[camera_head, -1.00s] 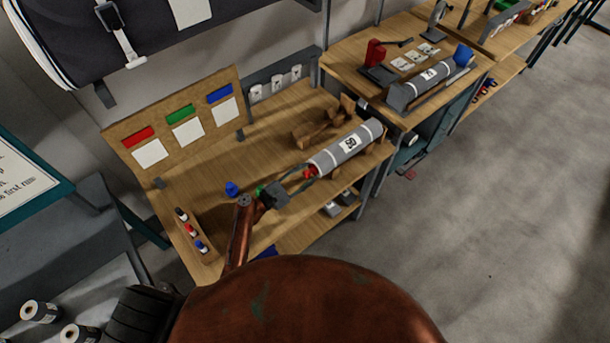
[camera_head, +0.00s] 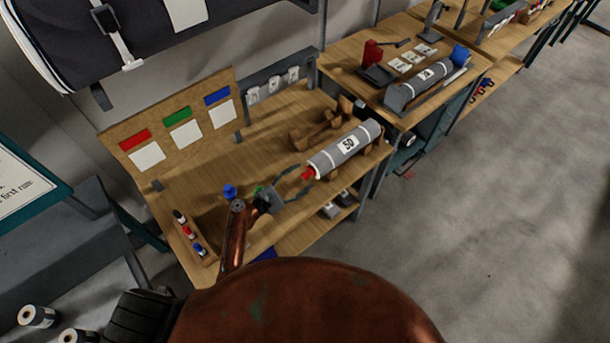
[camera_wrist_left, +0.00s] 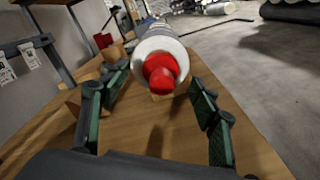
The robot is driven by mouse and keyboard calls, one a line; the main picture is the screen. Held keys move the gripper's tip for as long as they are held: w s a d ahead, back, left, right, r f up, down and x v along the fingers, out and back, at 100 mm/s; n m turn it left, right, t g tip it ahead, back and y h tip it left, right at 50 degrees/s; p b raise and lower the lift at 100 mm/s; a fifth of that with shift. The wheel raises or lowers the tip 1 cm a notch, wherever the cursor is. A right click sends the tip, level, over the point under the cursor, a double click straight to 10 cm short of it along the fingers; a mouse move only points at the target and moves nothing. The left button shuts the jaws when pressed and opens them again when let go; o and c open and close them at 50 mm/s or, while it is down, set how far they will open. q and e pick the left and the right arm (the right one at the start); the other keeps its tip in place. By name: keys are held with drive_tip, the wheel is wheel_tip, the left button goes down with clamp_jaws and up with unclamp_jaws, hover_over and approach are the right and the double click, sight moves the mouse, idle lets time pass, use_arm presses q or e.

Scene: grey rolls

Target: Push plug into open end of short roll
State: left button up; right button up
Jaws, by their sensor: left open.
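A grey roll (camera_head: 345,147) with white bands and a label reading 50 lies on a wooden cradle at the bench's right edge. A red plug (camera_head: 309,173) sits at the roll's near end and sticks out from it. My left gripper (camera_head: 300,182) is open. Its fingers are spread on both sides of the plug, apart from it, and it holds nothing. My right gripper is not in view.
An empty wooden cradle (camera_head: 322,128) stands behind the roll. A blue plug (camera_head: 229,191) stands on the bench left of my gripper. A rack of small bottles (camera_head: 188,232) is at the bench's left end. Another grey roll (camera_head: 428,80) lies on the farther bench.

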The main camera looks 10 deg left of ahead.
use_arm(q)
drive_tip(key=v, duration=0.9)
drive_tip(key=shift+s+a, duration=0.2)
drive_tip(key=shift+s, duration=0.05)
drive_tip(key=shift+c, duration=0.4)
